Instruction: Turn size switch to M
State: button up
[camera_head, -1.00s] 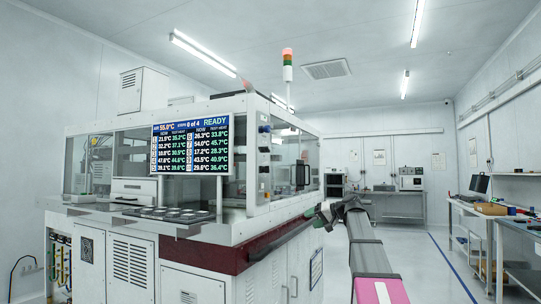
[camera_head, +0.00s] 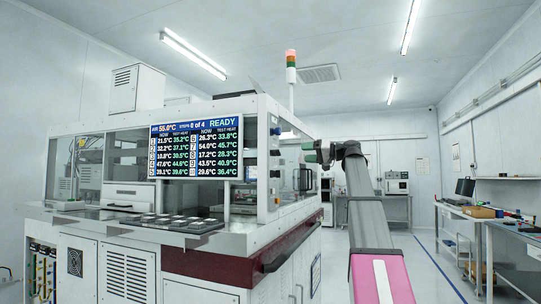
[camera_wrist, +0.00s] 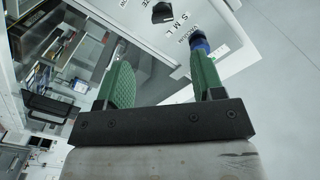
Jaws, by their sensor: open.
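The size switch (camera_wrist: 162,12) shows at the top edge of the wrist view as a black knob on a white panel, with the letters S, M and L printed beside it. The picture edge cuts it off, so I cannot tell which letter it points to. My gripper (camera_wrist: 159,56) is open and empty, with its two green fingers apart below the switch in the picture. In the head view my gripper (camera_head: 325,153) is raised close to the right side of the machine (camera_head: 292,178).
A blue knob (camera_wrist: 200,43) marked Vacuum sits near the right fingertip. A black handle (camera_wrist: 53,106) is at left in the wrist view. A screen (camera_head: 196,150) reads READY on the machine front. A workbench (camera_head: 470,211) stands at right, with clear floor before it.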

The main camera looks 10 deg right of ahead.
aim_at(277, 153)
jog(key=x, duration=1.1)
jog(key=shift+r, duration=0.2)
jog(key=shift+a, duration=0.1)
jog(key=shift+c, duration=0.3)
jog(key=c, duration=0.9)
